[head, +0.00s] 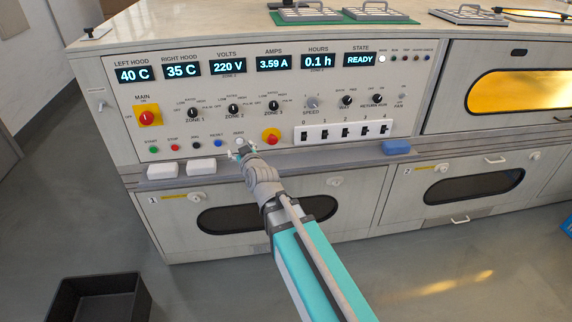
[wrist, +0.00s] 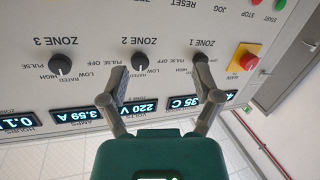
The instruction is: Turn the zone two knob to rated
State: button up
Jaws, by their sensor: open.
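The zone two knob (head: 233,109) is a small dark knob on the pale control panel. In the wrist view, which shows the panel upside down, the zone two knob (wrist: 139,62) lies beyond the gap between my fingers, nearer the left finger. Its rated label shows beside it, but its pointer is too small to read. My gripper (wrist: 159,74) is open and empty. The right fingertip overlaps the edge of the zone one knob (wrist: 200,57). In the head view my gripper (head: 242,150) appears below the zone two knob, over the lower button row. I see no contact with the knob.
The zone three knob (head: 273,105) is to the right of zone two. Displays line the panel top. A ledge (head: 330,149) runs below, with white blocks (head: 201,166).

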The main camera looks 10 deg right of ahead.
jog(key=s+d+r+m+g+h+p, duration=0.1)
jog(key=s+d+g+p, duration=0.4)
jog(key=s+g+p, duration=0.2)
jog(key=s+d+r+m+g+h+p, duration=0.1)
jog(key=s+d+g+p, duration=0.4)
jog(key=s+p, duration=0.5)
jog(key=shift+s+r+m+g+h+p, duration=0.15)
jog(key=shift+r+m+g+h+p, duration=0.25)
jog(key=shift+r+m+g+p, duration=0.5)
jog(key=shift+f, duration=0.25)
jog(key=s, duration=0.1)
jog(key=s+d+r+g+p, duration=0.1)
jog(key=s+r+g+p, duration=0.1)
jog(key=shift+s+d+r+m, duration=0.2)
jog(key=shift+s+d+m, duration=0.15)
jog(key=shift+d+m, duration=0.05)
